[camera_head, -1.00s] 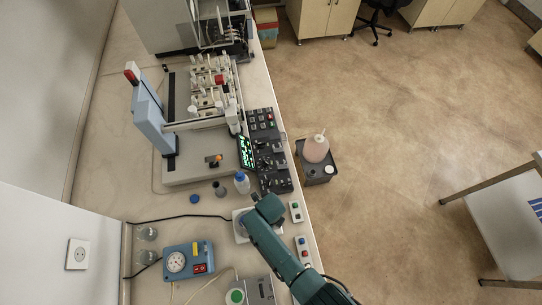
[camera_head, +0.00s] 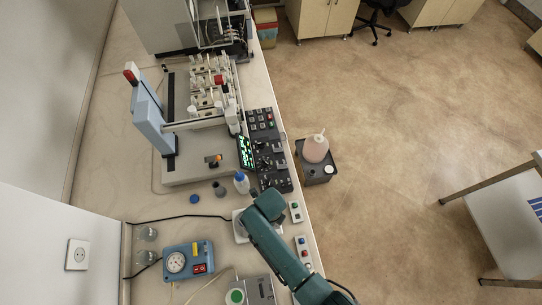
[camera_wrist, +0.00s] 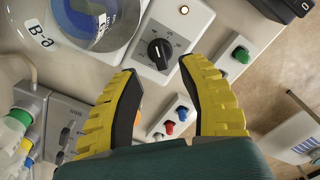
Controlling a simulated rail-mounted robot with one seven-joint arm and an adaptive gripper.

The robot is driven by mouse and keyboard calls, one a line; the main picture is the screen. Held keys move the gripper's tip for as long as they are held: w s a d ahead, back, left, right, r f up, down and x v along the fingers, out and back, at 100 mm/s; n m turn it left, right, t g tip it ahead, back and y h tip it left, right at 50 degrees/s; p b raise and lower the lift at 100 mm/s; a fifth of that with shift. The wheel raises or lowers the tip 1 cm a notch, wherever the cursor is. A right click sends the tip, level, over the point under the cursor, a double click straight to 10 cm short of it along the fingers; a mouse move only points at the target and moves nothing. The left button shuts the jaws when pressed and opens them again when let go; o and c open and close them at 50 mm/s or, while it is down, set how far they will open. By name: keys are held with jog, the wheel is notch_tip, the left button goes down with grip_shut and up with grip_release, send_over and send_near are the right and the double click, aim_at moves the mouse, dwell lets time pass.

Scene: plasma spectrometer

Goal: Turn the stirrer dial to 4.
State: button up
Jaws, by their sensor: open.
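The stirrer's dial (camera_wrist: 159,53) is a black knob with a light mark, on the pale panel of the stirrer (camera_wrist: 183,30) in the wrist view. A round glass vessel stands on the stirrer to the left. My gripper (camera_wrist: 160,72) has two yellow, black-lined fingers spread apart. Its fingertips frame the dial from the lower side, with nothing between them; whether they touch the panel cannot be told. In the head view, the stirrer (camera_head: 237,227) is partly hidden by my teal arm, and the dial is not visible.
A small box with a green button (camera_wrist: 240,55) sits right of the dial. Another with red and blue buttons (camera_wrist: 170,122) is below. Open floor is to the right.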

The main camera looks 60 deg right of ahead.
notch_tip(320, 180, up, 7)
jog(key=shift+a, duration=0.1)
dwell(0.6)
